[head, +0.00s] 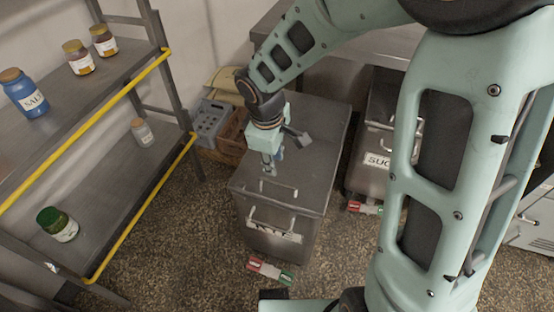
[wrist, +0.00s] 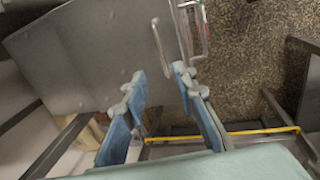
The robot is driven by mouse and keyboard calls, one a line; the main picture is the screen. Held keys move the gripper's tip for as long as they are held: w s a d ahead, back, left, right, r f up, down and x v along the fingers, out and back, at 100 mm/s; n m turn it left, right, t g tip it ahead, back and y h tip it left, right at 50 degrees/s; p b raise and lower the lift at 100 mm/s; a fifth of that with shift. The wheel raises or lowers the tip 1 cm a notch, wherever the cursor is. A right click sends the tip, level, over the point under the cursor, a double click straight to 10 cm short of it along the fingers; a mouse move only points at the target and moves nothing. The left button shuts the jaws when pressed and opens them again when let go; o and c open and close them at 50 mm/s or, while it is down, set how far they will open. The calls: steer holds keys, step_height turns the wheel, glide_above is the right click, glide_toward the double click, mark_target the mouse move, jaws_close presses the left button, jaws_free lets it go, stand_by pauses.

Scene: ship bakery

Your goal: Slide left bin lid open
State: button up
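The left bin (head: 272,236) is a grey metal box with a flat lid (head: 310,150), which looks closed. A thin bar handle (head: 278,187) stands on the lid near its front edge, and it also shows in the wrist view (wrist: 160,45). My gripper (head: 269,170) points down over the front part of the lid, close behind that handle. In the wrist view its blue fingers (wrist: 159,75) are apart with nothing between them. The handle is just beyond the fingertips; whether they touch it I cannot tell.
A front pull (head: 270,226) and a partly hidden label are on the bin's front. A second bin (head: 368,178) marked "SUG" stands to the right. A shelf rack with yellow rails (head: 110,92) and jars is at left. Crates (head: 212,120) stand behind. Red-green markers (head: 270,271) lie on the floor.

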mark_target(277, 182)
steer(key=f+b, duration=0.1)
steer(key=f, duration=0.2)
steer(key=w+f+b, duration=0.1)
steer(key=f, duration=0.3)
steer(key=f+b, duration=0.2)
steer(key=f, duration=0.1)
steer(key=shift+w+d+f, duration=0.35)
steer(key=shift+w+f, duration=0.05)
steer(key=shift+c, duration=0.6)
jaws_close()
